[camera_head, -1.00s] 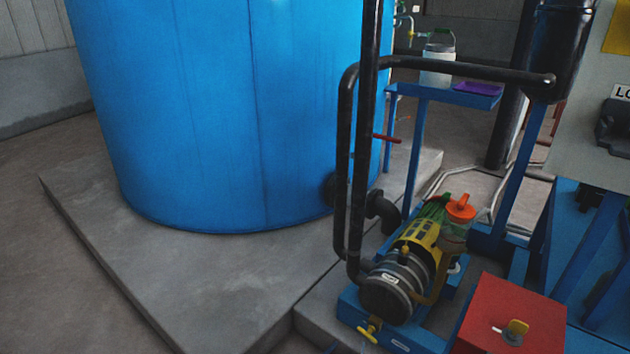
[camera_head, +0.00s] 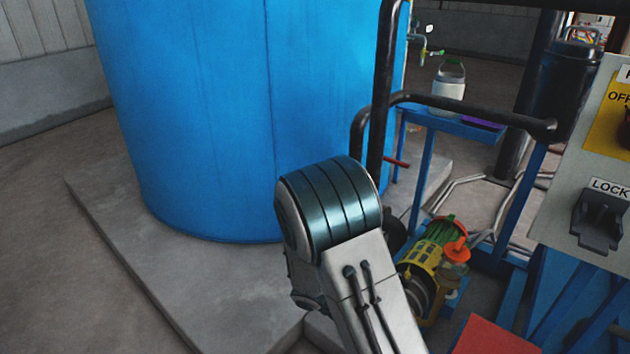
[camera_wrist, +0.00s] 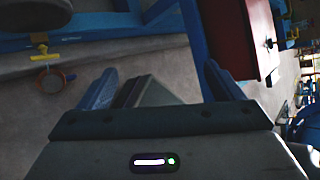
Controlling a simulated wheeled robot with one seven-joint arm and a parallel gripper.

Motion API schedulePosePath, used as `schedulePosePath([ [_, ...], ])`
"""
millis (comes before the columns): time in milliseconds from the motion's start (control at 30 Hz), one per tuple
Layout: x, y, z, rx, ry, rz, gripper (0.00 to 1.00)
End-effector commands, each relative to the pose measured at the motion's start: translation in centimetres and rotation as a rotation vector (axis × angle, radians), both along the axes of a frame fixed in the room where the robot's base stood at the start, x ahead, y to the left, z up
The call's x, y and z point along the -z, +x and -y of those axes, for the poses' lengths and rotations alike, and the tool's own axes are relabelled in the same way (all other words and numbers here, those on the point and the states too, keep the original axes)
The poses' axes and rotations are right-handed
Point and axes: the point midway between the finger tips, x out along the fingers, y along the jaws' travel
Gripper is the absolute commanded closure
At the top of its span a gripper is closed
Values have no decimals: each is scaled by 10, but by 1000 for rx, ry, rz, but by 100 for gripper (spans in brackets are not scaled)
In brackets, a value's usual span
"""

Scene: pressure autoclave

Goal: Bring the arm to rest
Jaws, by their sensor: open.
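My gripper (camera_wrist: 160,88) shows in the wrist view with its two blue fingers spread apart. It is open, with nothing between the fingers. In that view a red box (camera_wrist: 243,35) is beyond the right finger, and a blue frame beam (camera_wrist: 90,38) runs beyond the left finger. In the head view my arm rises from the bottom centre, in front of the pump (camera_head: 425,268) and the blue tank (camera_head: 230,110). My gripper is out of the head view.
A panel (camera_head: 570,170) with a lock switch stands at the right. A blue stand (camera_head: 450,118) holds a white container (camera_head: 449,82). Black pipes (camera_head: 470,112) cross beside the tank. The red box (camera_head: 495,338) is at the bottom right. Bare floor (camera_head: 45,260) lies at the left.

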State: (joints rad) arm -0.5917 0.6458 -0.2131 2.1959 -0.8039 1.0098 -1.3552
Motion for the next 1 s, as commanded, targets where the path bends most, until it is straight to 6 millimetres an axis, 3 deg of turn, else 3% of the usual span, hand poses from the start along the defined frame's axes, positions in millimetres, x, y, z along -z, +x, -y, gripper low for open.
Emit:
schedulePosePath([
  [33, -31, -4, 2, 88, 43, 79, 13],
  [400, -167, -41, 7, 800, 283, 604, 13],
  [800, -307, -84, 4, 1620, 470, 1058, 13],
  [1000, -363, -103, -1, 1998, 539, 1207, 13],
])
